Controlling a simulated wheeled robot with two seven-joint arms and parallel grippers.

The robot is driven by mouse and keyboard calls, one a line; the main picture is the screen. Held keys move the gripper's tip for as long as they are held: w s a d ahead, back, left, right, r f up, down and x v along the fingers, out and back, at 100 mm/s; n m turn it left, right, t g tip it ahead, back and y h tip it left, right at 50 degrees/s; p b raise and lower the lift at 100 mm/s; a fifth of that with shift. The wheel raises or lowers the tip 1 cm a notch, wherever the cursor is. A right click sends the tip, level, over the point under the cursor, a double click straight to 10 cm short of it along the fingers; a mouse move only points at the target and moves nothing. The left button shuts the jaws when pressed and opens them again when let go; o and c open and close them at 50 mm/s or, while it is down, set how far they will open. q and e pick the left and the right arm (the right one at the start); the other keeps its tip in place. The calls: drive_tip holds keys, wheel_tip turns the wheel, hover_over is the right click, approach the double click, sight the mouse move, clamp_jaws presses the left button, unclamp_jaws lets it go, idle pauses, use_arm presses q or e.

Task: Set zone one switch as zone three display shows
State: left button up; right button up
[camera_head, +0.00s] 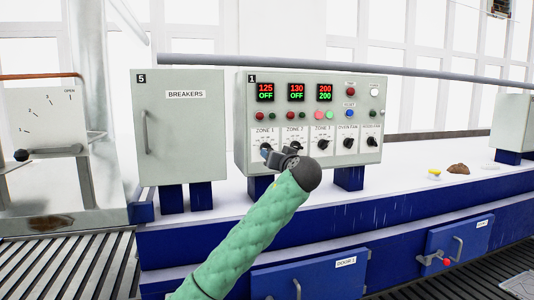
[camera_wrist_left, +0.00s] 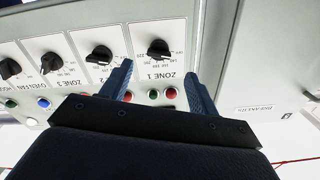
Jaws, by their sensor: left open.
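The control panel (camera_head: 310,95), marked 1, has three displays. The zone three display (camera_head: 325,92) reads 200 in red over 200 in green. The zone one display (camera_head: 265,92) reads 125 over OFF. The black zone one switch (camera_wrist_left: 158,48) shows in the wrist view on its white ZONE 1 plate; its exact setting is too small to read. In the head view my left gripper (camera_head: 270,153) partly covers that switch. My left gripper (camera_wrist_left: 159,75) is open and empty, its fingertips on either side of the switch in the picture; contact cannot be told. My right gripper is not in view.
The zone two switch (camera_wrist_left: 99,54) sits beside zone one, with more switches beyond. Red and green lamps (camera_wrist_left: 171,94) sit close to the fingers. The breakers cabinet (camera_head: 180,125) with its handle stands left of the panel. The blue base (camera_head: 200,240) runs below.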

use_arm(q)
drive_tip(key=p+x, duration=0.5)
drive_tip(key=x, duration=0.2)
drive_tip(key=shift+w+n, duration=0.3)
drive_tip(key=shift+w, duration=0.1)
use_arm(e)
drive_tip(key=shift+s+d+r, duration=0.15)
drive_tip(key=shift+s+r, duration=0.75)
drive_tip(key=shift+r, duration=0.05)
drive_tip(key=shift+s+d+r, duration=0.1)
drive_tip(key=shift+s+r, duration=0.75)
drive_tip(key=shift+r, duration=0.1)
use_arm(q)
drive_tip(key=shift+a, duration=0.1)
